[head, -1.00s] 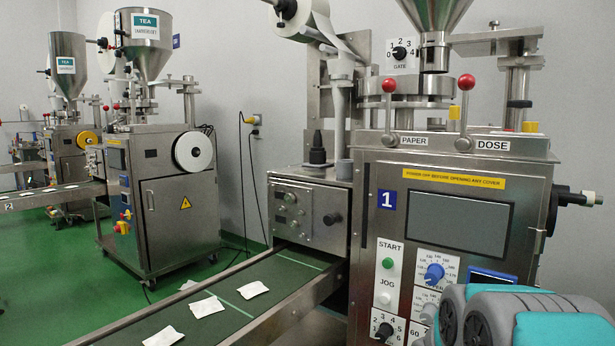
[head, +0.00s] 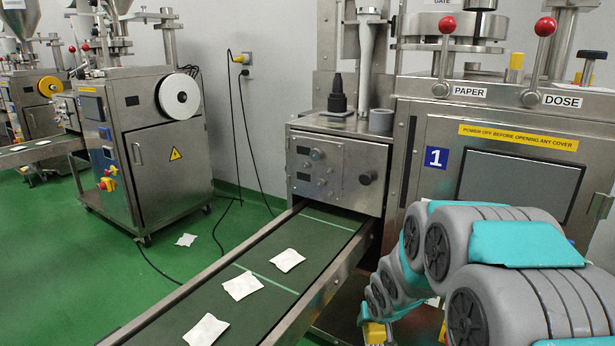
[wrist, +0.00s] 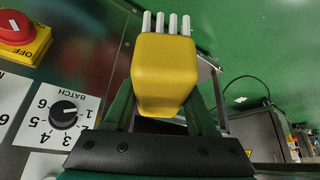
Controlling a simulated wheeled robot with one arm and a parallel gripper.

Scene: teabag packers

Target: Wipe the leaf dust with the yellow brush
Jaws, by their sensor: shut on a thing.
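The yellow brush (wrist: 165,70) fills the middle of the wrist view, with several white bristle tufts at its far end. My gripper (wrist: 163,108) is shut on it, with one dark green finger on each side. In the head view my arm reaches down at the lower right, in front of machine 1 (head: 436,157). A small yellow patch shows below it at the bottom edge; I cannot tell whether it is the brush. I cannot make out any leaf dust in either view.
A green conveyor belt (head: 325,228) carries several white teabags (head: 288,260) out of machine 1. One teabag (head: 186,240) lies on the green floor.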

